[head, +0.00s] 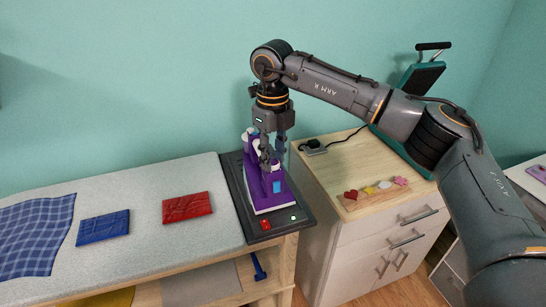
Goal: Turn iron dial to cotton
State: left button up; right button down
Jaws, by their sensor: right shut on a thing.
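The purple and white iron (272,201) stands on a dark rest plate (236,192) at the right end of the ironing board. My right gripper (265,163) reaches straight down from above and is shut on the dial at the top of the iron. The fingers cover the dial, so its setting and markings cannot be read. A light blue patch shows on the iron's front side. My left gripper is not in view.
A red folded cloth (187,207), a blue folded cloth (102,227) and a checked blue cloth (35,236) lie on the grey board (150,190). A wooden cabinet (330,205) with small coloured shapes on top stands to the right. A socket (313,146) sits on it.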

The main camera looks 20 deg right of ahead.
jog(key=m, duration=0.4)
jog(key=shift+m+b, duration=0.3)
jog(key=shift+b, duration=0.05)
jog(key=m, duration=0.3)
jog(key=shift+m, duration=0.4)
jog(key=m+b, duration=0.1)
jog(key=m, duration=0.2)
jog(key=shift+m, duration=2.2)
jog(key=c, duration=1)
grip_release()
